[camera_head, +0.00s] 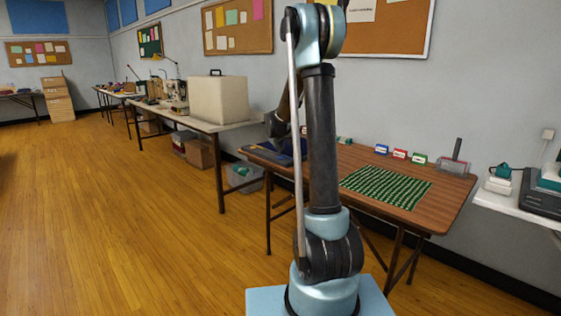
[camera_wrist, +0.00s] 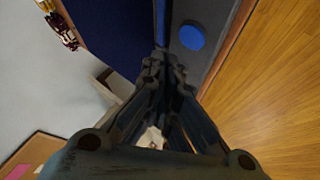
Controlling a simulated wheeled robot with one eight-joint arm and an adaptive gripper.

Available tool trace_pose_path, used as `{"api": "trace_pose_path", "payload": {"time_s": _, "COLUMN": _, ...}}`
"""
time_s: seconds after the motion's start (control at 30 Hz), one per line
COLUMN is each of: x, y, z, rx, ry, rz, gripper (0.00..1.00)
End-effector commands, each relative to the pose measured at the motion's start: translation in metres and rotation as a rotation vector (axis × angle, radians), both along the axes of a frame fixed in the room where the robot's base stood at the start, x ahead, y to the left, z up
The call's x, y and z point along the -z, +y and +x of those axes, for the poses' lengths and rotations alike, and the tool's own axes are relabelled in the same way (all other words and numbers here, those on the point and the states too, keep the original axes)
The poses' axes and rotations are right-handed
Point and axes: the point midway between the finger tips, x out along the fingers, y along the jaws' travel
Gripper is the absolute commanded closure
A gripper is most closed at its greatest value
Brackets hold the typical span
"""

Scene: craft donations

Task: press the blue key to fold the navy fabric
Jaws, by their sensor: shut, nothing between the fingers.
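The blue key (camera_wrist: 192,36) is a round blue disc on a dark grey panel (camera_wrist: 214,16) at the top of the wrist view. My gripper (camera_wrist: 163,60) is shut and empty, with its tips pointing toward the panel just left of and below the key in the picture. I cannot tell whether the tips touch anything. The navy fabric (camera_wrist: 112,30) fills the upper left beside the panel. The key cannot be made out there.
A long table with a beige case (camera_head: 219,100) stands left. The wooden floor is open.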

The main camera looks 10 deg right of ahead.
Motion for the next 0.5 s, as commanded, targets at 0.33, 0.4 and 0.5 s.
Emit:
{"api": "trace_pose_path", "payload": {"time_s": 0.33, "x": 0.018, "y": 0.0, "z": 0.0, "rx": 0.0, "ry": 0.001, "rz": 0.0, "gripper": 1.0}}
{"api": "trace_pose_path", "payload": {"time_s": 0.4, "x": 0.018, "y": 0.0, "z": 0.0, "rx": 0.0, "ry": 0.001, "rz": 0.0, "gripper": 1.0}}
{"api": "trace_pose_path", "payload": {"time_s": 0.5, "x": 0.018, "y": 0.0, "z": 0.0, "rx": 0.0, "ry": 0.001, "rz": 0.0, "gripper": 1.0}}
